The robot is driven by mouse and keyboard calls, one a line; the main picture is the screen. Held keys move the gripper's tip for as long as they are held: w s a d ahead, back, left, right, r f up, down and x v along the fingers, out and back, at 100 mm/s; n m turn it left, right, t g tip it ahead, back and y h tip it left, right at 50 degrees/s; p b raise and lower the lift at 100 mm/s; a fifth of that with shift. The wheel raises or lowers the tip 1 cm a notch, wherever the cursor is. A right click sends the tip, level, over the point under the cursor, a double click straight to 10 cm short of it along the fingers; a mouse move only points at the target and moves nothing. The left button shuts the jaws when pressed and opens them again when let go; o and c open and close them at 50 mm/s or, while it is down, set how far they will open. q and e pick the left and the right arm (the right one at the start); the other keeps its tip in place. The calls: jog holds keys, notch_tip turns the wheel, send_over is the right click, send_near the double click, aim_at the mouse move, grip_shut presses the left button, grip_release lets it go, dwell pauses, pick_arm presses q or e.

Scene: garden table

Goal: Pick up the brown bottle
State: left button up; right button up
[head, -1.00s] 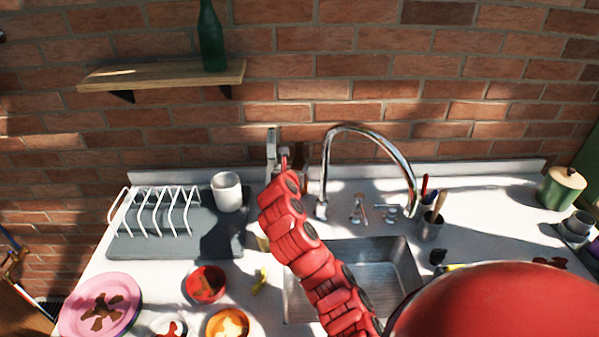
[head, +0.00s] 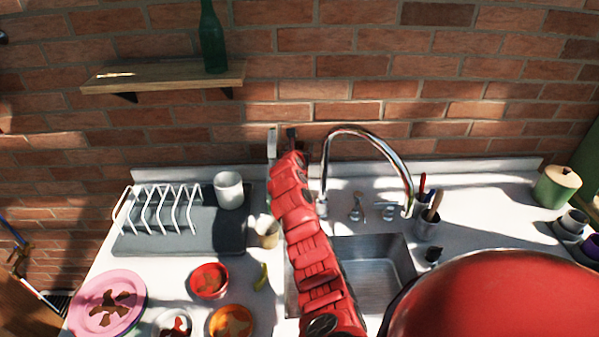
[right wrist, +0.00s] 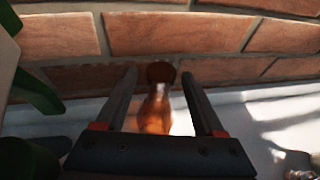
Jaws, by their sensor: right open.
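The brown bottle (right wrist: 156,115) shows in the right wrist view as an amber glass shape with a dark round end, close to the brick wall. It lies between the two dark fingers of my right gripper (right wrist: 160,95), which are open, one on each side of it with gaps. In the head view my right gripper (head: 282,135) is at the wall behind the counter, left of the tap. There my red right arm hides most or all of the bottle. My left gripper is not in view.
The curved tap (head: 366,133) and sink (head: 365,275) are just right of my right arm. A beige cup (head: 267,233), a white mug (head: 228,190) and a dish rack (head: 160,212) stand to its left. A green bottle (head: 211,40) stands on the shelf (head: 160,77) above.

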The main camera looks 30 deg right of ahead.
jog(key=shift+x, duration=1.3)
jog(key=shift+c, duration=0.2)
grip_shut()
dwell(0.4)
